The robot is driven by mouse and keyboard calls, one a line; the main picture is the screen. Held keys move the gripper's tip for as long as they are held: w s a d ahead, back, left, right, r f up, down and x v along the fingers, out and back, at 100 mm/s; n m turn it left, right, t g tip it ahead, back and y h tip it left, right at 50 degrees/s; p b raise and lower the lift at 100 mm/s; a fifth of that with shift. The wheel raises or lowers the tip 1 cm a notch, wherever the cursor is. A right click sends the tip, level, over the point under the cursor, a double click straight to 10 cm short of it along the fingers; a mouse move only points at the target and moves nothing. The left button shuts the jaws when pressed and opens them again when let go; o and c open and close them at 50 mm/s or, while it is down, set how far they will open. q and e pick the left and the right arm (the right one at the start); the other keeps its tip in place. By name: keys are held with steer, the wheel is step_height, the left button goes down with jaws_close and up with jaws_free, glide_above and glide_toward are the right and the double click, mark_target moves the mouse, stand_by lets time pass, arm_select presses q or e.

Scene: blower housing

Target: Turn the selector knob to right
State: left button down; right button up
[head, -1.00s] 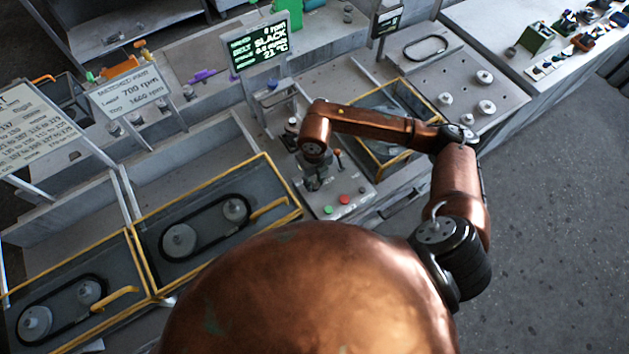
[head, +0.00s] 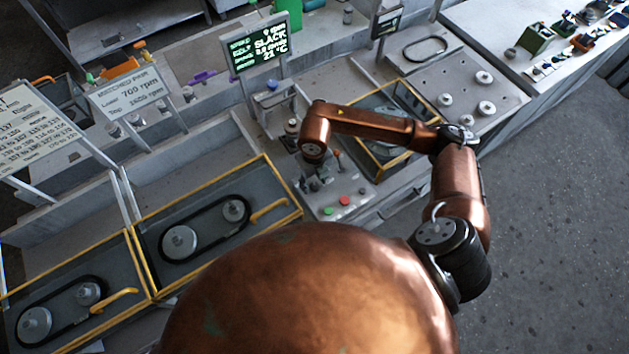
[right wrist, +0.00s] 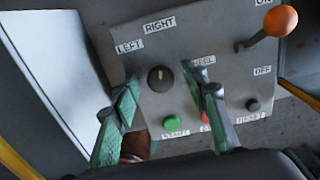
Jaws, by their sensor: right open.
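The selector knob (right wrist: 160,78) is a round black knob on a grey control panel. The labels LEFT, RIGHT and a partly hidden one ending in "HEEL" stand around it. A small light mark shows on its face; I cannot tell surely which label it points at. My right gripper (right wrist: 160,80) is open, with its green fingers on either side of the knob in the right wrist view. I cannot tell whether they touch it. In the head view my right gripper (head: 314,182) hangs over the panel and hides the knob. My left gripper is not in view.
The panel (head: 325,199) carries a green button (right wrist: 171,122), a red button (right wrist: 205,117) behind a finger, a dark button (right wrist: 253,105) and an orange-tipped lever (right wrist: 280,20). A screen (head: 260,45) reads SLACK. Yellow-framed belt bays (head: 205,227) lie to the left.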

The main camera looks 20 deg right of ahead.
mark_target(315, 185)
step_height(315, 185, up, 12)
stand_by(0.6)
stand_by(0.5)
